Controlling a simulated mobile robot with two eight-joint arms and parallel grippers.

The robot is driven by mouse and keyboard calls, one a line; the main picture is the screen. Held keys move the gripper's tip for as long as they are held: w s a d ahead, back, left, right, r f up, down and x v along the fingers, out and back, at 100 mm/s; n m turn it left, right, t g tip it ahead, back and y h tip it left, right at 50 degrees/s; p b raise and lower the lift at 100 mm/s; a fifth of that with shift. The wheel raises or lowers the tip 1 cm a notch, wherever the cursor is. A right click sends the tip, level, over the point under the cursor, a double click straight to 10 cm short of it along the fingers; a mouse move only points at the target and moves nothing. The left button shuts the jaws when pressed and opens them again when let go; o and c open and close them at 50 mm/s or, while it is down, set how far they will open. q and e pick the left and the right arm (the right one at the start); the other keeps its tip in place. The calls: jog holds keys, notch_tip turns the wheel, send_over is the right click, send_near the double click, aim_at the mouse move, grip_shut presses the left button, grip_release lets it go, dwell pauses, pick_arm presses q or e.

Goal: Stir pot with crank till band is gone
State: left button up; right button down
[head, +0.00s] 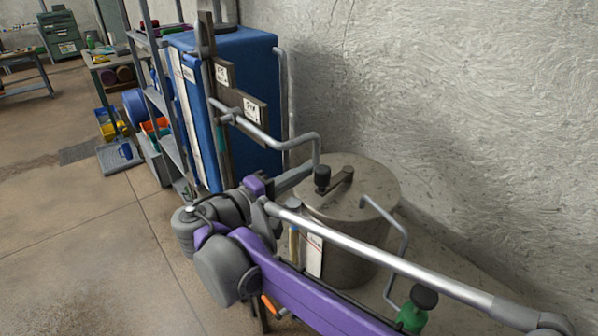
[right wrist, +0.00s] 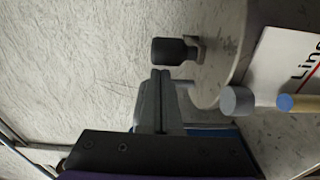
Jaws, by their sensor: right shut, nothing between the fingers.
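The grey metal pot (head: 385,178) stands by the wall with its lid on. A crank (head: 342,183) with an upright black knob (head: 322,178) sits on the lid. The knob also shows in the right wrist view (right wrist: 173,50), just beyond my fingertips. My right gripper (head: 308,169) reaches in from the left of the pot, beside the knob. Its fingers (right wrist: 160,75) are shut and empty, and look apart from the knob. My right arm crosses in front and hides part of the pot. No band shows on the visible surfaces. My left gripper is out of view.
A blue tank (head: 245,95) with bent grey pipes (head: 290,143) stands behind my gripper. A green item with a black top (head: 412,314) is at lower right. The floor at left is open.

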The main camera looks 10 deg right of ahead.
aim_at(327, 178)
jog(key=s+n+t+y, duration=0.1)
jog(key=s+d+n+t+y+p, duration=0.1)
jog(key=t, duration=0.1)
jog(key=shift+s+d+r, duration=0.15)
jog(key=shift+s+d, duration=0.05)
jog(key=shift+s, duration=0.15)
jog(key=shift+s+d+n+t+y+p, duration=0.3)
jog(key=shift+s+d+n, duration=0.1)
jog(key=shift+s, duration=0.2)
jog(key=shift+s+d, duration=0.2)
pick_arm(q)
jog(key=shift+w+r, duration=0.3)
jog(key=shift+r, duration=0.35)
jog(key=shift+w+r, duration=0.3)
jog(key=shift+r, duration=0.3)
pick_arm(e)
jog(key=shift+f, duration=0.2)
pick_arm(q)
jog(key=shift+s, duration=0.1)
